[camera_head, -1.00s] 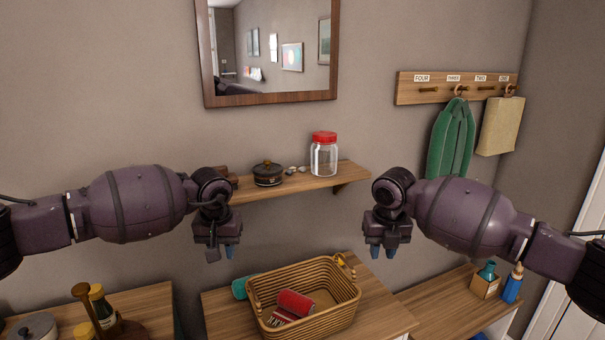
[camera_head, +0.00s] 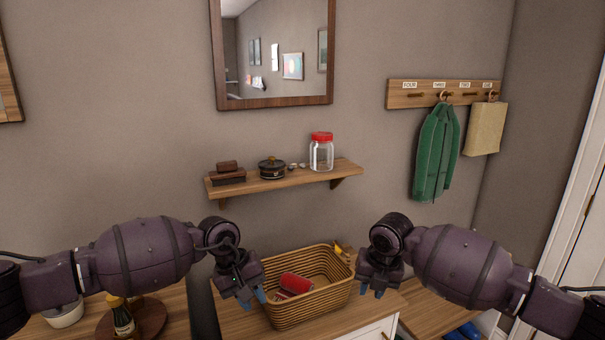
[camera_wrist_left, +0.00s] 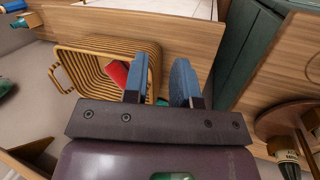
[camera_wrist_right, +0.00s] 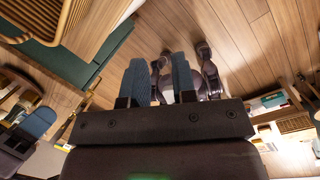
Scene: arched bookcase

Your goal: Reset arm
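My left gripper (camera_head: 252,299) is at the left side of the wicker basket (camera_head: 320,308) in the head view, fingers pointing down. Its two blue fingers stand apart with nothing between them in the left wrist view (camera_wrist_left: 160,85). My right gripper (camera_head: 371,291) is at the basket's right side in the head view, also pointing down. Its blue fingers are apart and empty in the right wrist view (camera_wrist_right: 160,82). Both arms are bent inward. A red item (camera_head: 296,283) lies in the basket; it also shows in the left wrist view (camera_wrist_left: 117,73).
A wall shelf (camera_head: 300,180) above holds a brown box, a dark pot (camera_head: 272,168) and a red-lidded jar (camera_head: 321,154). A peg rack (camera_head: 420,97) carries a green garment (camera_head: 436,155) and a beige bag (camera_head: 485,130). A bottle (camera_head: 122,317) stands at the lower left.

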